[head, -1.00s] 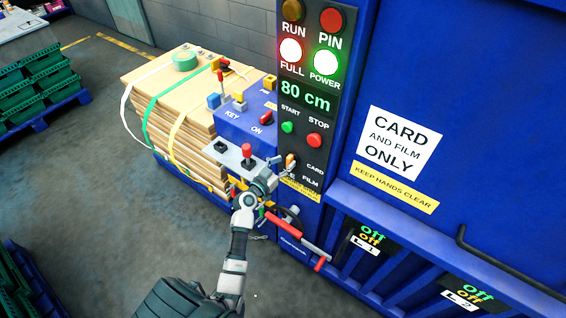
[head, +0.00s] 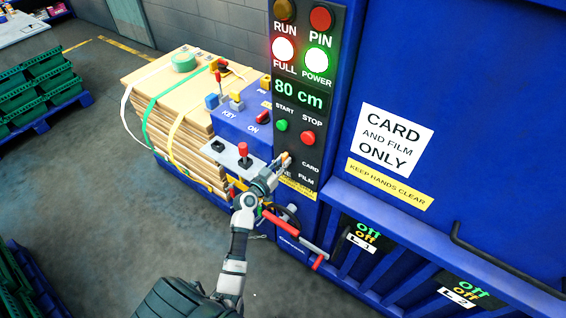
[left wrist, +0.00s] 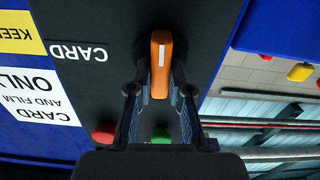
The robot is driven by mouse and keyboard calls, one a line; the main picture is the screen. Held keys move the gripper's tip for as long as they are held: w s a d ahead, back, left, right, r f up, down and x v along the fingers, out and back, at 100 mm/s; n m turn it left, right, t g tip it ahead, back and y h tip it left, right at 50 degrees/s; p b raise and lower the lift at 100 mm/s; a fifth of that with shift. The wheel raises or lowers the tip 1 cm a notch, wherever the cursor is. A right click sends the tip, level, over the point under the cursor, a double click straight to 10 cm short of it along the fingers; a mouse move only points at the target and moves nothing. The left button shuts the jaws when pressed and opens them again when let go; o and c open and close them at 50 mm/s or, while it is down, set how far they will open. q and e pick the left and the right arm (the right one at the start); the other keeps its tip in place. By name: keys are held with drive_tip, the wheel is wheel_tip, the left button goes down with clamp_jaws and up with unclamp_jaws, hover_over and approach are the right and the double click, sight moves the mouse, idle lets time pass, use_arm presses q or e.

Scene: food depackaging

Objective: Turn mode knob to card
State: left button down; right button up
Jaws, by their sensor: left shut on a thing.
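The mode knob (left wrist: 161,70) is an orange bar with a white mark, on the black control panel. In the left wrist view it stands lengthwise up and down, with the upside-down word CARD (left wrist: 78,52) to its left. My left gripper (left wrist: 160,104) has a finger on each side of the knob and is shut on it. In the head view my left gripper (head: 279,168) reaches the panel beside the CARD and FILM labels (head: 308,173), and the knob (head: 286,158) shows only partly. My right gripper is not in view.
Green START (head: 281,125) and red STOP (head: 307,138) buttons sit just above the knob. A red-handled lever (head: 282,224) lies below my wrist.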

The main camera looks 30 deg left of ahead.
use_arm(q)
drive_tip(key=shift+a+f+n+p, duration=0.15)
drive_tip(key=shift+n+p, duration=0.4)
drive_tip(key=shift+n, duration=2.3)
drive_tip(key=shift+f+n+p, duration=0.2)
drive_tip(key=shift+n+p, duration=0.3)
drive_tip(key=shift+n, duration=2.3)
drive_tip(key=shift+a+f+n+p, duration=0.15)
drive_tip(key=shift+n+p, duration=0.4)
drive_tip(key=shift+n, duration=2.3)
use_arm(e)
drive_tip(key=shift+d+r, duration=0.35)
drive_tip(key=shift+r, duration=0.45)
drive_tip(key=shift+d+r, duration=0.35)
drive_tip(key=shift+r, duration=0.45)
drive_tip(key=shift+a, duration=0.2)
use_arm(q)
drive_tip(key=c, duration=1.2)
unclamp_jaws()
drive_tip(key=shift+o, duration=0.6)
drive_tip(key=shift+w, duration=0.15)
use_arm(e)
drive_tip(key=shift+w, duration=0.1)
